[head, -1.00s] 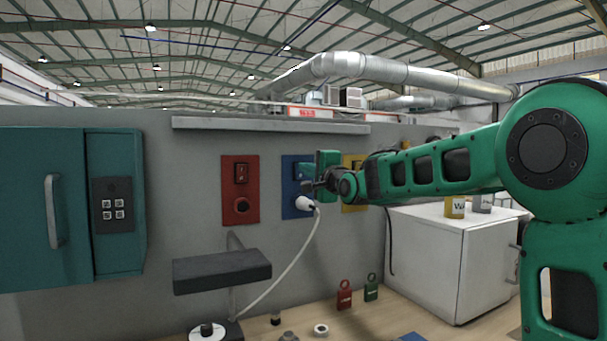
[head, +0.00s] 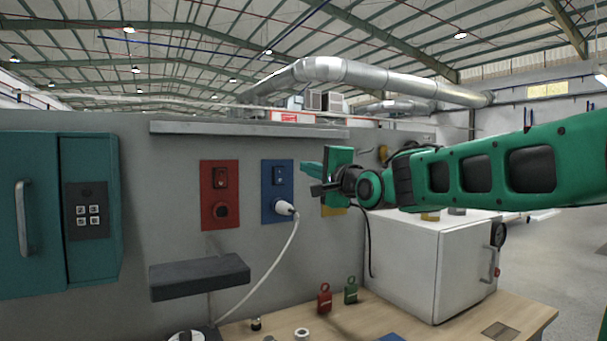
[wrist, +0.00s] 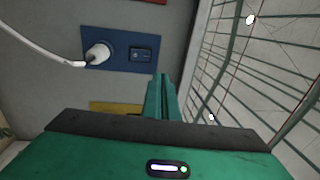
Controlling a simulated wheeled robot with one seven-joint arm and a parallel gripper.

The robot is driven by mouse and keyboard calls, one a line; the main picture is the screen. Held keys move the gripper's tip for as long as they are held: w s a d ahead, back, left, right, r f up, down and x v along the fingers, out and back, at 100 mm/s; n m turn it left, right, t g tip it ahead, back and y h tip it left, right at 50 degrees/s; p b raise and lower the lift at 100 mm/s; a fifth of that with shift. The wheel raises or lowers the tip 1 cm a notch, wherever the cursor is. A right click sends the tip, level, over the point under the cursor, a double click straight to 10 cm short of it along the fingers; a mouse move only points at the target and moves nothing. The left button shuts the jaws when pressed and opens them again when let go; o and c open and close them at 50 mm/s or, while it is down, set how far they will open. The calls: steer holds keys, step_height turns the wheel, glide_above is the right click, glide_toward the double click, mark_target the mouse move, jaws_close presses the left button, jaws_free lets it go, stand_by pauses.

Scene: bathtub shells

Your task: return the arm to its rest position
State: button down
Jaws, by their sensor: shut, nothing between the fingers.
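My gripper (head: 312,178) is in front of the wall panel in the head view, just right of the blue socket plate (head: 267,190) and partly over the yellow plate (head: 334,208). Its green fingers are together and empty; they also show in the wrist view (wrist: 161,98). A white plug (head: 284,208) with a white cable sits in the blue plate's lower socket, below a dark switch. The plug also shows in the wrist view (wrist: 98,54), apart from my fingers. My green arm reaches in from the right side of the head view.
A red plate (head: 220,195) and a teal cabinet (head: 60,215) are to the left. A dark shelf (head: 200,277) juts from the wall. Red (head: 324,298) and green (head: 351,291) padlocks stand on the bench near a white box (head: 420,265). A ledge (head: 250,130) runs above.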

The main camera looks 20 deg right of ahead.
stand_by(0.3)
steer(key=s+d+f+n+g+h, duration=0.25)
steer(key=s+d+f, duration=0.2)
steer(key=f, duration=0.45)
steer(key=s+d+f+n+g+h, duration=0.1)
steer(key=s+d+f+g, duration=0.3)
steer(key=s+f, duration=0.3)
steer(key=s+d+f+n+g+h, duration=0.2)
steer(key=s+d+f+g, duration=0.15)
steer(key=f, duration=0.65)
steer(key=s+f+n+g+y, duration=0.1)
steer(key=s+f+g, duration=0.3)
steer(key=s, duration=1)
steer(key=s+f+n+g+y, duration=0.1)
steer(key=s+f+n+g, duration=0.2)
steer(key=s+f, duration=0.8)
steer(key=s+g, duration=0.2)
steer(key=s, duration=0.1)
steer(key=shift+s+d, duration=0.25)
steer(key=shift+w+f, duration=0.2)
steer(key=shift+w, duration=0.45)
